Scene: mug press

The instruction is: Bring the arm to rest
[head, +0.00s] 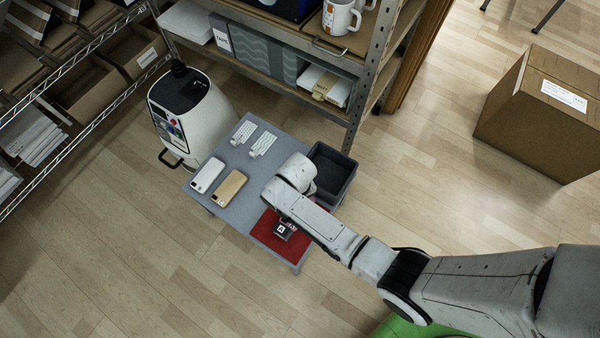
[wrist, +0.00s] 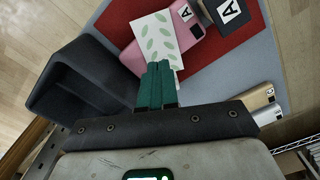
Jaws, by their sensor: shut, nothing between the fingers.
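My gripper (wrist: 158,70) shows in the wrist view with its two teal fingers together and nothing between them. Its tips are close to a white card with green leaves (wrist: 155,35), which overlaps a pink phone (wrist: 187,40); I cannot tell if they touch. In the head view my arm reaches over the right part of a grey table (head: 235,207), and its own links hide the fingers. The block also shows in the wrist view (wrist: 232,13).
A dark open bin (head: 335,168) stands at the table's right side. A white phone (head: 207,175), a tan phone (head: 231,186) and two pale printed pieces lie on the table. A white machine (head: 192,118), shelving and a carton (head: 540,115) stand around. Floor at lower left is clear.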

